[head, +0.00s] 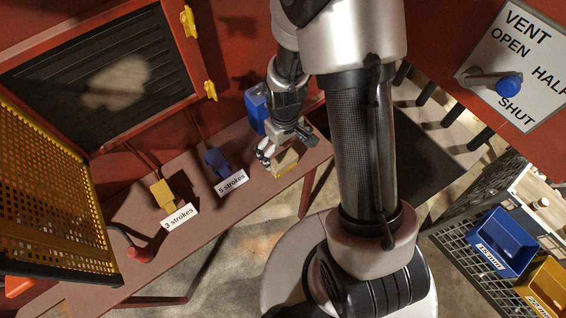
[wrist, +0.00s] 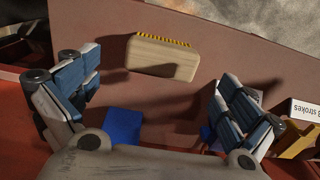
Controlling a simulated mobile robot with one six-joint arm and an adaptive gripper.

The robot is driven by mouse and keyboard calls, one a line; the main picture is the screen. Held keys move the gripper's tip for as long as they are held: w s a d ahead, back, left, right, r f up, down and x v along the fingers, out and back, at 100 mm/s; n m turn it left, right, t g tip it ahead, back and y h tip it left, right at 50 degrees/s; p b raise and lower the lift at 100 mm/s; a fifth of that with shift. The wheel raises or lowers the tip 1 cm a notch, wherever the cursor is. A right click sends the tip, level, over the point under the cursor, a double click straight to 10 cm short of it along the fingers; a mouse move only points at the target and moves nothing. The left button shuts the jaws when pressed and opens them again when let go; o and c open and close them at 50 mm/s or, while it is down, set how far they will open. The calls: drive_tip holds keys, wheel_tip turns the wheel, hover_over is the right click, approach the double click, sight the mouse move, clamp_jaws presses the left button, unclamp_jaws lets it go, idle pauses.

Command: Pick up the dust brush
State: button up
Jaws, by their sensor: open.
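The dust brush is a pale wooden block with a row of yellow bristles. In the wrist view the dust brush (wrist: 163,58) lies on the brown bench top, bristles toward the top of the picture. My gripper (wrist: 157,78) is open, its two fingers wide apart to the left and right of the brush's line, with bare bench showing between. In the head view my gripper (head: 275,155) hangs close over the brush (head: 287,163) and partly hides it. No contact shows in the wrist view.
On the brown bench (head: 120,203) stand a blue piece (head: 217,163) by a "5 strokes" label and a yellow piece (head: 162,193) by a "3 strokes" label. A blue box (head: 256,108) is behind my gripper. A yellow mesh door (head: 60,185) stands open at left.

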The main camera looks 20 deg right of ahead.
sight(283, 159)
wheel_tip(283, 159, down, 5)
drive_tip(key=shift+a+f+b, duration=0.15)
drive_tip(key=shift+b, duration=1)
drive_tip(key=c, duration=1.1)
